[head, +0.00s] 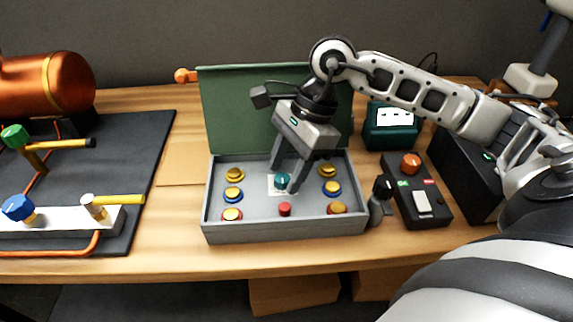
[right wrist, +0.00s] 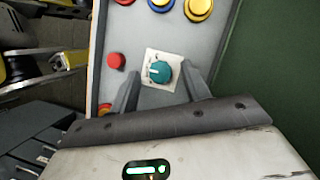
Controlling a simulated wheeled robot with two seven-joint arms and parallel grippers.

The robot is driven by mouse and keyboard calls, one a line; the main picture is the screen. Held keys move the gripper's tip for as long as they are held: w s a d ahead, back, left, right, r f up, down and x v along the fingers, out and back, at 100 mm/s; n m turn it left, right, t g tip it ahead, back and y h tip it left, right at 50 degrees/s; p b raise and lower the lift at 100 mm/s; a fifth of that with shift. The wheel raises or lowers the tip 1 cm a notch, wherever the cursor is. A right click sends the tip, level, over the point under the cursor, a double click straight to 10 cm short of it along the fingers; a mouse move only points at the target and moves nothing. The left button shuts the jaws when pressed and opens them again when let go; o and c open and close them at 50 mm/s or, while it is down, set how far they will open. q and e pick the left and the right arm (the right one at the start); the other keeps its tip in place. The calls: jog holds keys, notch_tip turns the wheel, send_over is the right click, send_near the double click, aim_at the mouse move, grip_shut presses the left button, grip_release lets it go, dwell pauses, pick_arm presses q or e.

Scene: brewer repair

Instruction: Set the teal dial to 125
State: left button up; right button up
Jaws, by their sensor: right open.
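The teal dial (head: 282,181) sits on a pale square plate in the middle of the open grey box (head: 285,232). In the right wrist view the teal dial (right wrist: 159,72) shows a light pointer line pointing left; the scale marks are too small to read. My right gripper (head: 283,180) reaches down into the box from above, its fingers open on either side of the dial. In the right wrist view the fingertips (right wrist: 160,85) stand apart, with the dial between or just beyond them; I cannot tell whether they touch it. My left gripper is not in view.
Several yellow-topped buttons (head: 233,173) line both sides of the box, and a red button (head: 285,209) is in front of the dial. The green lid (head: 230,110) stands open behind. A dark control box (head: 416,190) is at right, a black mat (head: 150,150) with pipework at left.

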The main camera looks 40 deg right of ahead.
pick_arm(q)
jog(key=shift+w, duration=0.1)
pick_arm(e)
jog(key=shift+f, duration=0.2)
jog(key=shift+c, duration=0.4)
jog(key=c, duration=0.9)
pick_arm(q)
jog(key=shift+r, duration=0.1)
